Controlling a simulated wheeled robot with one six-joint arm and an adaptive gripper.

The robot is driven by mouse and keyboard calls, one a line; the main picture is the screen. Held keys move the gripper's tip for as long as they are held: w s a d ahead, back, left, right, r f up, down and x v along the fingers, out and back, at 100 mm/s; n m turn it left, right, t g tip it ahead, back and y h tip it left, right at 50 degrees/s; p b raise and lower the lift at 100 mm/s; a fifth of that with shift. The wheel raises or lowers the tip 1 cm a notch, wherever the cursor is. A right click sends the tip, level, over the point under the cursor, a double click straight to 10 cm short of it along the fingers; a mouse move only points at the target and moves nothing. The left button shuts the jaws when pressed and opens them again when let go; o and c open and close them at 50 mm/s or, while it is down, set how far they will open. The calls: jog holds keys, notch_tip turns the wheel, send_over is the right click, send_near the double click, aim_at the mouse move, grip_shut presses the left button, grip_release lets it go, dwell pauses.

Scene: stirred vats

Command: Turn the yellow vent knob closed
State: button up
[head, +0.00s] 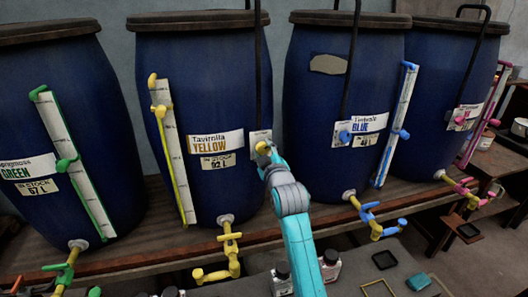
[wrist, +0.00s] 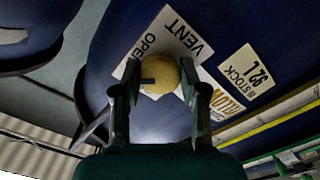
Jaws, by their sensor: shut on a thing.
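The yellow vent knob (wrist: 162,70) is round, with a dark mark on its left side in the wrist view. It sits on a white plate (wrist: 186,33) reading "VENT", with a partly covered word starting "OPE" beside it. My gripper (wrist: 160,92) has one finger on each side of the knob and is shut on it. In the head view, my gripper (head: 266,155) reaches the knob (head: 262,146) on the front of the yellow-labelled blue vat (head: 205,80). The lower part of the plate is hidden behind the knob and fingers.
The vat's yellow gauge (head: 172,150) stands left of the knob, and a yellow tap (head: 230,245) is below. The blue-labelled vat (head: 310,110) stands close on the right, with its blue vent knob (head: 344,136). Black trays (head: 384,260) lie on the lower surface.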

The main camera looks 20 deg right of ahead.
jog(key=n, duration=0.4)
jog(key=shift+n, duration=0.3)
jog(key=n, duration=0.4)
jog(key=shift+n, duration=0.3)
jog(key=o, duration=1.1)
jog(key=shift+o, duration=0.2)
jog(key=s, duration=1.2)
